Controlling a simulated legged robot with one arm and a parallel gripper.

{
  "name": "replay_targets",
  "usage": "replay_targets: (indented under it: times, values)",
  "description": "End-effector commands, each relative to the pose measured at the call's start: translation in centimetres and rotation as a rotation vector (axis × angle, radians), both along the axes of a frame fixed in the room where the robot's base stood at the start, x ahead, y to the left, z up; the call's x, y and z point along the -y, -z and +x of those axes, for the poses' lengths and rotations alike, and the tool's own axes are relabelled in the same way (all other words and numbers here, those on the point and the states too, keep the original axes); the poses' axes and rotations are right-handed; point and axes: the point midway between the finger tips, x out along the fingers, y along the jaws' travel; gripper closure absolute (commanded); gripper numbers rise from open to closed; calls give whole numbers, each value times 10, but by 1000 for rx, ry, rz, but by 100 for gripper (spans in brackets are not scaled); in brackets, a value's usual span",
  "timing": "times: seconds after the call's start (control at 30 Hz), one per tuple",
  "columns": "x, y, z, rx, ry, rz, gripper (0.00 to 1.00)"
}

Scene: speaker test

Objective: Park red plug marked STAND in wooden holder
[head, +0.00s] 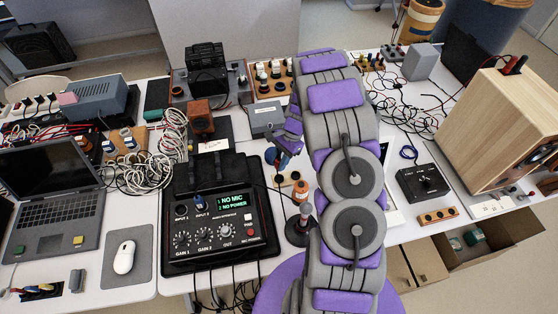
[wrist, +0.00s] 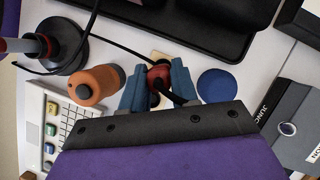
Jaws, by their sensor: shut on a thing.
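My gripper (wrist: 158,90) has its blue-grey fingers shut on a red plug (wrist: 159,74) in the wrist view, with a dark cable at it. The STAND marking is not readable. A pale wooden piece (wrist: 160,57), apparently the holder, shows just behind the plug; most of it is hidden by the plug and fingers. I cannot tell whether the plug is seated in it or above it. In the head view, my gripper (head: 284,158) is low over the table, beside a small wooden holder (head: 287,180) with dark holes, partly hidden by my arm.
An orange-brown bottle (wrist: 97,84) and a black round-based stand (wrist: 68,48) are left of my gripper in the wrist view. A blue disc (wrist: 216,85) is close on its right, and a grey box (wrist: 290,115) farther right. The black mixer (head: 220,225) is nearby.

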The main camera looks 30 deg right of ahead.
Motion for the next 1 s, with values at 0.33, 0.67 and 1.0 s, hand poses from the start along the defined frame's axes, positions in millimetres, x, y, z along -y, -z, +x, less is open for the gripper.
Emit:
replay_targets:
  times: [0.33, 0.67, 1.0]
  values:
    - [0, 13, 0, 0, -1, 1, 100]
    - [0, 33, 0, 0, -1, 0, 100]
    - [-1, 53, -1, -1, -1, 4, 100]
